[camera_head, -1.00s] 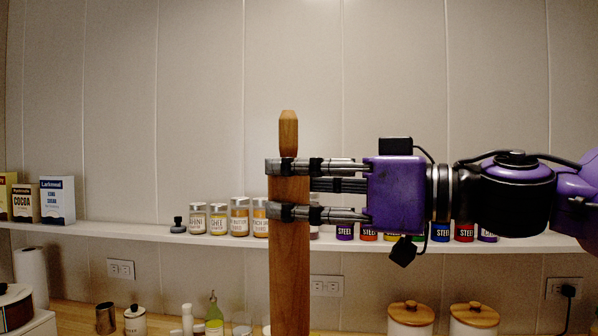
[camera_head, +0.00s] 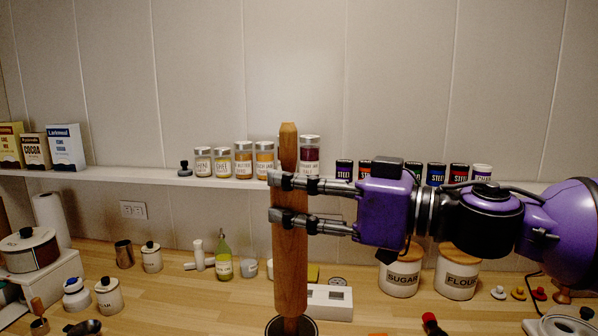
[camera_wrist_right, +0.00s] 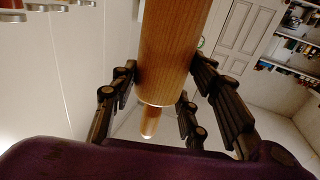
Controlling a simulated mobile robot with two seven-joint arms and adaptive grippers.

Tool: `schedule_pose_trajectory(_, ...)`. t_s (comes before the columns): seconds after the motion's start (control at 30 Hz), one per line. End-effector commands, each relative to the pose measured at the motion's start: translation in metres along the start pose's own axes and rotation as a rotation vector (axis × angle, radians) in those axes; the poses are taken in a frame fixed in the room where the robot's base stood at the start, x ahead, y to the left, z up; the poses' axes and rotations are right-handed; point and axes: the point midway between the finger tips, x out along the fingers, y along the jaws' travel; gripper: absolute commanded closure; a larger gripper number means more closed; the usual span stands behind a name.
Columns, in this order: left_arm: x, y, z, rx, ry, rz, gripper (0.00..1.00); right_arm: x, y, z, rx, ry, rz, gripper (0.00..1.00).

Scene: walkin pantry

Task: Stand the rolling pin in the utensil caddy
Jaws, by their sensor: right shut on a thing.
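The wooden rolling pin (camera_head: 290,250) is upright in the head view, with its top handle pointing up and its lower handle near the bottom edge. My right gripper (camera_head: 278,198) comes in from the right and is shut on the upper part of its barrel. In the right wrist view the pin (camera_wrist_right: 172,50) lies between the fingers, with one handle (camera_wrist_right: 149,122) toward the palm. A dark round rim (camera_head: 310,328) shows around or behind the lower handle; I cannot tell whether it is the utensil caddy or whether they touch. My left gripper is not in view.
A white device (camera_head: 330,303) sits right of the pin's lower end. Sugar (camera_head: 401,275) and flour (camera_head: 457,276) canisters stand at the right. An oil bottle (camera_head: 222,262) is at the left. A shelf (camera_head: 130,179) with jars runs behind. Some bare counter (camera_head: 180,300) shows at left.

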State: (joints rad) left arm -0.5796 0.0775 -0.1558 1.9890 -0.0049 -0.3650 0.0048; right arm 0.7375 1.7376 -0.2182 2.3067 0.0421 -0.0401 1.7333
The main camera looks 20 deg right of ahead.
Motion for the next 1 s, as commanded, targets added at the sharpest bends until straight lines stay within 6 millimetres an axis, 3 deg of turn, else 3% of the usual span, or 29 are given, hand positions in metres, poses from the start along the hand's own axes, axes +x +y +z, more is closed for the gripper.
schedule_pose_trajectory(0.7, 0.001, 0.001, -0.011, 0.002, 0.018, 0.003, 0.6, 0.0, 0.0, 0.053, -0.001, 0.002, 0.0, 1.0)
schedule_pose_trajectory(1.0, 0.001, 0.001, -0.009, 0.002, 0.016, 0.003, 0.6, 0.0, 0.0, 0.064, -0.003, 0.003, 0.0, 1.0)
